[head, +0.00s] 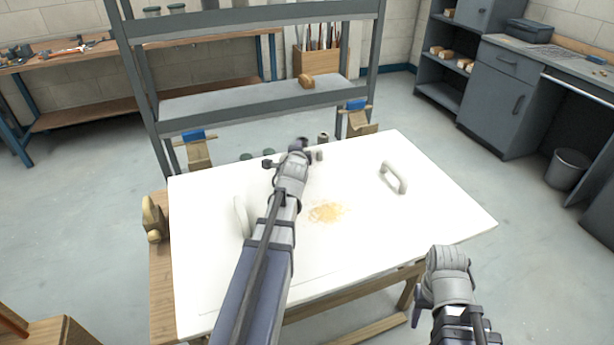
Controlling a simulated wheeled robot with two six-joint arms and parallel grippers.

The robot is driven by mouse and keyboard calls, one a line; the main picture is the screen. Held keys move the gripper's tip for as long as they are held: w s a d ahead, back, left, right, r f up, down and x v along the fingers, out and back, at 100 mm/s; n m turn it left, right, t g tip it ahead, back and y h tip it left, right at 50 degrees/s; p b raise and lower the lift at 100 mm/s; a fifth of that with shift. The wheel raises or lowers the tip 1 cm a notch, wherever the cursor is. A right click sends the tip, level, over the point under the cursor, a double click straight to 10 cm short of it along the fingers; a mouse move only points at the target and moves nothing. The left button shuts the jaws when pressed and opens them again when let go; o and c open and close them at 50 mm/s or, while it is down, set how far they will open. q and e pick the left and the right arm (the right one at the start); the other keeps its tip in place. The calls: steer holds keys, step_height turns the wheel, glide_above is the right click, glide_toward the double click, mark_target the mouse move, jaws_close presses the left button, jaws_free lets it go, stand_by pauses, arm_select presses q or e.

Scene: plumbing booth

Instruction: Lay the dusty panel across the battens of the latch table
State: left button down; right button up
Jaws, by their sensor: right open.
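The white panel (350,250) spreads over a wooden table (162,285), reaching past its right side. A tan dusty patch (327,212) marks its middle. It has a right handle (394,178) and a left handle (241,217). The panel hides the tabletop and any battens, so I cannot tell whether it rests flat on them. My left gripper (285,153) is above the panel's far edge, beyond the left handle; its jaws are unclear. My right gripper (424,293) is open and empty, off the panel's near right edge, apart from the right handle.
A wooden knob-like piece (152,220) stands at the table's left side. A grey rack (250,103) with blue-topped wooden supports (197,150) stands just behind the panel. A workbench (60,60) is back left, cabinets (498,100) and a bin (568,168) right. Floor between is clear.

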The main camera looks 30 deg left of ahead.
arm_select(q)
steer(key=shift+f+b, duration=2.35)
steer(key=shift+f, duration=0.4)
step_height(320, 180, down, 4)
steer(key=b, duration=0.4)
steer(key=shift+r, duration=0.25)
steer(key=c, duration=0.7)
jaws_free()
steer(key=shift+s+d, duration=0.1)
steer(key=shift+s, duration=0.05)
